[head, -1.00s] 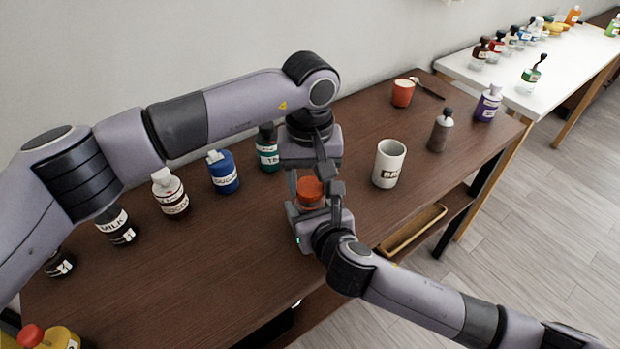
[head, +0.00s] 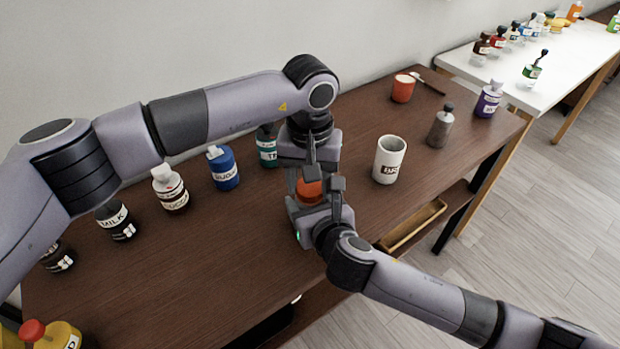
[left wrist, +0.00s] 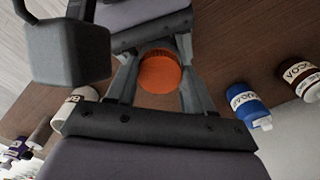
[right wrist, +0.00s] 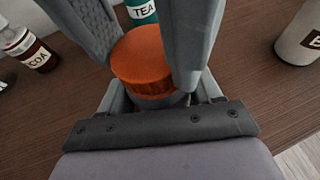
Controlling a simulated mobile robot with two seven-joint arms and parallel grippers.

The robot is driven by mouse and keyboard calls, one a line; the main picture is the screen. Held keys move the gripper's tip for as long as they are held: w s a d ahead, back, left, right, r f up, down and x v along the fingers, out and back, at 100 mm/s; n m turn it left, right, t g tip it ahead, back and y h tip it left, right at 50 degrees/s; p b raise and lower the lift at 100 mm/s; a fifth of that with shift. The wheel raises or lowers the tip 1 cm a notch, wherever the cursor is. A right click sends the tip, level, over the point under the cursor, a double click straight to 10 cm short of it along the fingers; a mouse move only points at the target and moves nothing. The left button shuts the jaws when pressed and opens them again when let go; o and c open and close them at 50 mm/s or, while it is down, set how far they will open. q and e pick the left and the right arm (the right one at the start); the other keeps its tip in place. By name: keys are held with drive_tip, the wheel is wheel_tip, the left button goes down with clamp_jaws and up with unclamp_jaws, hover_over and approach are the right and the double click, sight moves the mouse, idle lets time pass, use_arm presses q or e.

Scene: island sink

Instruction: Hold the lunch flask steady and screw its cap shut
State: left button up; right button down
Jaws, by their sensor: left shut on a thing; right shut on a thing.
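The flask's orange cap (head: 311,188) is at the middle of the dark table, between my two grippers. It also shows in the left wrist view (left wrist: 160,73) and in the right wrist view (right wrist: 146,60). A little of the grey lunch flask (right wrist: 176,99) shows under the cap; the rest is hidden.
A blue sugar bottle (head: 223,168), a teal tea bottle (head: 267,150) and other jars stand left and behind. A white mug (head: 389,162), a grey bottle (head: 441,127) and a red cup (head: 403,90) stand right.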

use_arm(q)
drive_tip(key=shift+m, duration=0.5)
drive_tip(key=o, duration=1)
drive_tip(key=shift+r, duration=0.1)
drive_tip(key=shift+r, duration=2.2)
drive_tip(key=shift+c, duration=0.3)
